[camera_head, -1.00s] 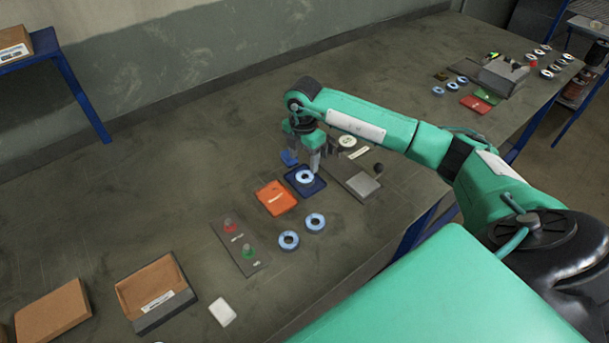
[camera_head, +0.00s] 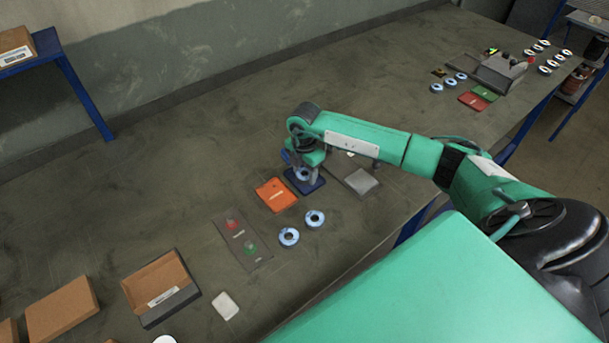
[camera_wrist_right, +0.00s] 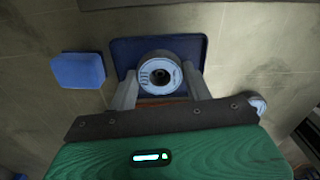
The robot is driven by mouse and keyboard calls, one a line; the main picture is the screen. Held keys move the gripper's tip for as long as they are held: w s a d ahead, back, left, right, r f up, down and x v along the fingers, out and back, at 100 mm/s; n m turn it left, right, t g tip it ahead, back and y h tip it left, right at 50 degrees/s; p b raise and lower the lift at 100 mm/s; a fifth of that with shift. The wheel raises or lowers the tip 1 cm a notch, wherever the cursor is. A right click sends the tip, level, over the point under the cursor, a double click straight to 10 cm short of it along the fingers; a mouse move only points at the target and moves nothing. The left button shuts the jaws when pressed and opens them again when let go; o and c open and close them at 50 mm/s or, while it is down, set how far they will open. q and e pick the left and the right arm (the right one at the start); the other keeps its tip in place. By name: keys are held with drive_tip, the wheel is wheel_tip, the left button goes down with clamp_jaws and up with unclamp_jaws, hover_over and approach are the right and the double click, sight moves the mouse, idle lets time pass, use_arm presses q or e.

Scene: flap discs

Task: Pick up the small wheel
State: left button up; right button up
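In the head view the wheel (camera_head: 303,175) is partly covered by my right gripper (camera_head: 302,172). In the right wrist view, the two fingers of my right gripper (camera_wrist_right: 159,80) stand on either side of the wheel, with what look like narrow gaps. The gripper looks open around it, though contact is hard to judge. My left gripper is not in view.
An orange pad (camera_head: 276,195) lies just left of the tray, and a grey block (camera_head: 361,182) to its right. Two more blue-white discs (camera_head: 289,237) (camera_head: 315,219) lie in front. A blue block (camera_wrist_right: 79,70) sits beside the tray.

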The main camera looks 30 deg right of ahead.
drive_tip(key=shift+c, duration=0.8)
